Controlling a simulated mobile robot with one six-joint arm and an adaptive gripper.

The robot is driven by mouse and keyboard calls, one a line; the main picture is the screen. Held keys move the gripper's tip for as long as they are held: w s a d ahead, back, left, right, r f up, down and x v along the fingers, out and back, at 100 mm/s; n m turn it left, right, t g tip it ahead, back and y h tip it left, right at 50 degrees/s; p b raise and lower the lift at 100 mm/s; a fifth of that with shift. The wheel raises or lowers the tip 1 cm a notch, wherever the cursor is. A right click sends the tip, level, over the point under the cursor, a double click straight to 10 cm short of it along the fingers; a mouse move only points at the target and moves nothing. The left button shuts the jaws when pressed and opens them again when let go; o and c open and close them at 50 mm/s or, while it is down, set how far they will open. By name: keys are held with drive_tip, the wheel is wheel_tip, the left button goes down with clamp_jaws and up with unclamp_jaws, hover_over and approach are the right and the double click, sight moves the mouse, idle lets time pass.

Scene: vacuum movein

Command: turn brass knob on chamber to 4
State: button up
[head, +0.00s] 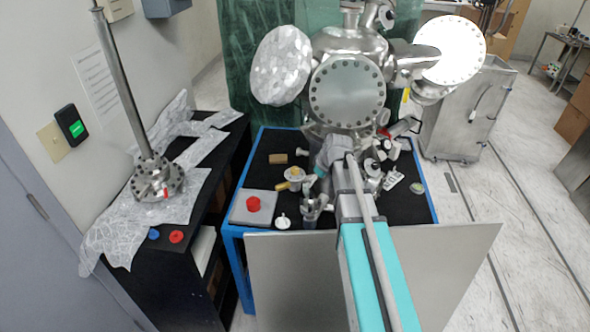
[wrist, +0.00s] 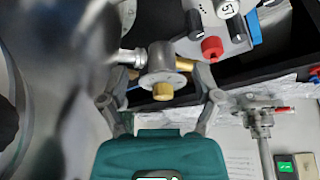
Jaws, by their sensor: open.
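The brass knob (wrist: 162,91) sits on a round silver flange of a small metal valve body (wrist: 160,58) in the wrist view. A second brass piece (wrist: 184,64) sticks out of its side. In the head view the small valve (head: 294,177) is low in front of the steel chamber (head: 348,90). My gripper (wrist: 160,82) is open, with one finger on each side of the brass knob and visible gaps to it. In the head view my gripper (head: 312,175) is beside the valve, its fingers mostly hidden. No scale number on the knob is legible.
A grey box (head: 240,212) with a red knob (head: 253,203) is at the front left of the black-topped table. A white fitting (head: 283,222) stands near the front edge. A tall flanged tube (head: 157,180) stands on the left shelf. The chamber crowds the space behind.

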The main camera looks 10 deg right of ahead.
sight(295, 169)
drive_tip(key=w+a, duration=0.1)
drive_tip(key=w, duration=0.1)
drive_tip(key=w+a, duration=0.2)
drive_tip(key=w, duration=0.1)
drive_tip(key=w+a, duration=0.2)
drive_tip(key=shift+w, duration=0.35)
drive_tip(key=shift+w+a+f, duration=0.15)
drive_tip(key=shift+w, duration=0.05)
drive_tip(key=shift+f+b, duration=0.4)
drive_tip(key=shift+b, duration=0.15)
drive_tip(key=shift+a, duration=0.1)
clamp_jaws()
